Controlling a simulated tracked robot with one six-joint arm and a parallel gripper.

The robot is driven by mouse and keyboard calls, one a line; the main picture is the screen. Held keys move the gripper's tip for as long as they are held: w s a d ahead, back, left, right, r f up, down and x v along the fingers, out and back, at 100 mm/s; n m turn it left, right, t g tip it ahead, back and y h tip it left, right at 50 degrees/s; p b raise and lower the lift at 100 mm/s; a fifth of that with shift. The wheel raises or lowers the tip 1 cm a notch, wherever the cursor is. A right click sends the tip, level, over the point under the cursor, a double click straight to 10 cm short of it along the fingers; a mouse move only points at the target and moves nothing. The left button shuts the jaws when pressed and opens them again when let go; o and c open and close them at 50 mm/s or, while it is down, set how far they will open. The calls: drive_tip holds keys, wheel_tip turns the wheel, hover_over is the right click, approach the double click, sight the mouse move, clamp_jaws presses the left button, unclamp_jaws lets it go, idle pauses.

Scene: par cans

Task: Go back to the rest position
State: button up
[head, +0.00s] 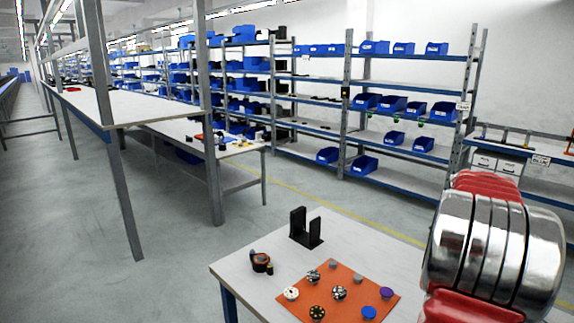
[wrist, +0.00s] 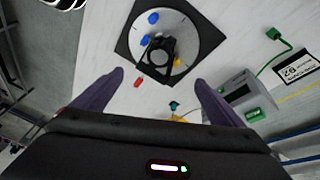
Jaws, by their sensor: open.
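My gripper (wrist: 160,77) shows in the wrist view with its two purple fingers spread wide. Nothing is between them. Beyond the fingertips, a black square plate (wrist: 128,44) with a pale round disc (wrist: 186,27) lies on a white surface. A black upright object (wrist: 160,55) stands on the disc, among blue and yellow pieces. In the head view my silver and red arm fills the right side, and my gripper is out of that picture.
In the head view, an orange mat (head: 355,305) with several small round pieces lies on a white table (head: 238,268). A black holder (head: 305,228) and a small black-and-orange item (head: 261,262) stand beside it. Shelves with blue bins (head: 390,104) stand behind. Grey floor (head: 90,230) is open at left.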

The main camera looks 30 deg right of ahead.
drive_tip(key=w+a+n+t, duration=0.1)
drive_tip(key=w+a+n, duration=0.4)
drive_tip(key=a, duration=0.4)
drive_tip(key=w+a+n+t, duration=0.2)
drive_tip(key=w+a+n, duration=0.2)
drive_tip(key=a+n, duration=0.35)
drive_tip(key=w+a+n+t, duration=0.1)
drive_tip(key=w+a+n, duration=0.35)
drive_tip(key=a, duration=0.45)
drive_tip(key=a+r+n+t, duration=0.1)
drive_tip(key=a+n, duration=0.2)
drive_tip(key=a, duration=0.6)
drive_tip(key=s+a+r+n+t, duration=0.1)
drive_tip(key=a+n, duration=0.3)
drive_tip(key=a, duration=0.5)
drive_tip(key=s+a+r+n+t+y, duration=0.1)
drive_tip(key=a+n+t, duration=0.2)
drive_tip(key=a, duration=0.7)
drive_tip(key=shift+r+n, duration=0.3)
drive_tip(key=shift+n, duration=0.3)
drive_tip(key=shift+a, duration=0.1)
drive_tip(key=shift+c, duration=0.2)
